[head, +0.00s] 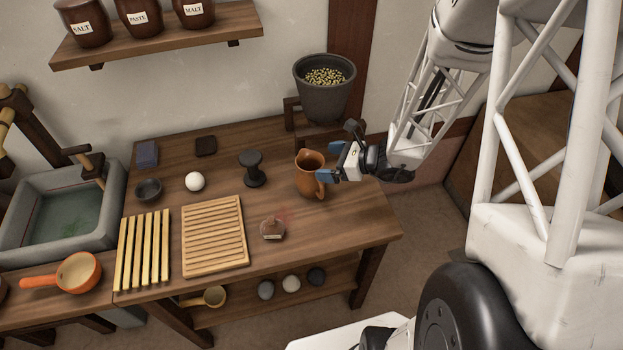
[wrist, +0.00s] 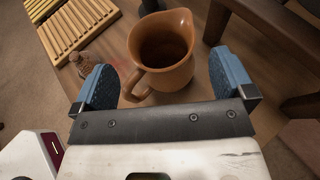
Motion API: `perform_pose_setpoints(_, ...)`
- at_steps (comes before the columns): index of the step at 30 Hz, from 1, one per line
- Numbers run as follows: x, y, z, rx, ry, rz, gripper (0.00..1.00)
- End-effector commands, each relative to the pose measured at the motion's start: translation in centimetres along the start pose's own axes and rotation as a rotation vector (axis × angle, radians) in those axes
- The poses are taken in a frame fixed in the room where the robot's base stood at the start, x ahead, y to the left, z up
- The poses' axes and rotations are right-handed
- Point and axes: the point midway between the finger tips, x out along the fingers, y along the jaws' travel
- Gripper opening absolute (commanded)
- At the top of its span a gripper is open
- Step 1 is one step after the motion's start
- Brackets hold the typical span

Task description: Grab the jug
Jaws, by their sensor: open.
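The jug (head: 307,176) is brown-orange clay with a spout and a handle, upright on the wooden table near its right end. In the wrist view the jug (wrist: 170,72) shows its open mouth and its handle at the lower left. My gripper (head: 326,163) is at the jug's right side in the head view. In the wrist view my gripper (wrist: 162,82) has its blue fingers apart, one on each side of the jug, with no clear contact. I cannot tell how far the fingers reach along the jug.
A dark grey pot of grain (head: 325,100) stands behind the jug on a wooden stand. A slatted board (head: 213,240) lies farther left. The table (head: 345,225) is bare in front of the jug.

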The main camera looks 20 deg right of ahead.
Motion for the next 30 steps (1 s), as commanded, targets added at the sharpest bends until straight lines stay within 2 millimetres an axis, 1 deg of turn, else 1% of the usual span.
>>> perform_pose_setpoints(3,0.3,0.0,0.0,-0.001,0.0,0.001,1.0)
perform_pose_setpoints(17,0.7,0.0,0.0,0.0,0.0,0.001,1.0)
perform_pose_setpoints(23,1.9,0.0,-0.1,0.0,0.001,0.002,1.0)
perform_pose_setpoints(30,4.1,0.0,-0.1,0.001,0.001,0.002,1.0)
